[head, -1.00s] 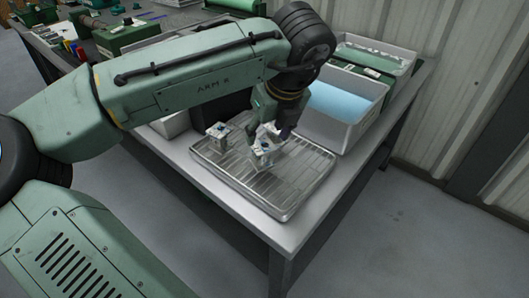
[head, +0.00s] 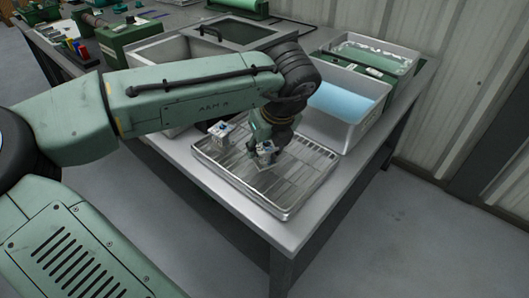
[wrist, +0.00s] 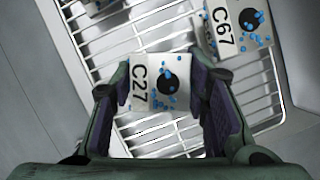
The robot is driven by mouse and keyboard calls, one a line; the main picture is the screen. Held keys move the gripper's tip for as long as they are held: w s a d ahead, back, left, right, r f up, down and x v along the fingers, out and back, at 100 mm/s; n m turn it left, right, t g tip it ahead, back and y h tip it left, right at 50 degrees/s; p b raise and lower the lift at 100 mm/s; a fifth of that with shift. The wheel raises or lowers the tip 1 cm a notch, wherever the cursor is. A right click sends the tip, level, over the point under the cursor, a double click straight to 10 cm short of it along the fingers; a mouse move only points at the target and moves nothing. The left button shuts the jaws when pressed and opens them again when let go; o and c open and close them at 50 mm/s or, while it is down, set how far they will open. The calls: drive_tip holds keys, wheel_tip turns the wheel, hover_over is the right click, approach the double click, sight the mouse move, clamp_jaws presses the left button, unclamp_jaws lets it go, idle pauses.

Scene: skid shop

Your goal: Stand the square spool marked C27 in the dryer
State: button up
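The square spool marked C27 (wrist: 162,83) is white with a dark round hole and blue drops on its face. In the wrist view it sits between the two fingers of my gripper (wrist: 162,95), which appear shut on its sides. Wire bars of the dryer, a metal tray with a rack, lie beneath it. In the head view my gripper is low over the dryer (head: 288,208) and partly hides the C27 spool (head: 266,157). Whether its underside touches the rack is hard to tell.
A second spool, marked C67 (wrist: 236,30), stands on the rack and also shows in the head view (head: 221,133). A bin of blue liquid (head: 345,103) is behind the dryer. An empty grey basin (head: 172,52) is at the back left. The rack's front and right are clear.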

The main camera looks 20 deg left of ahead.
clamp_jaws()
idle(0.3)
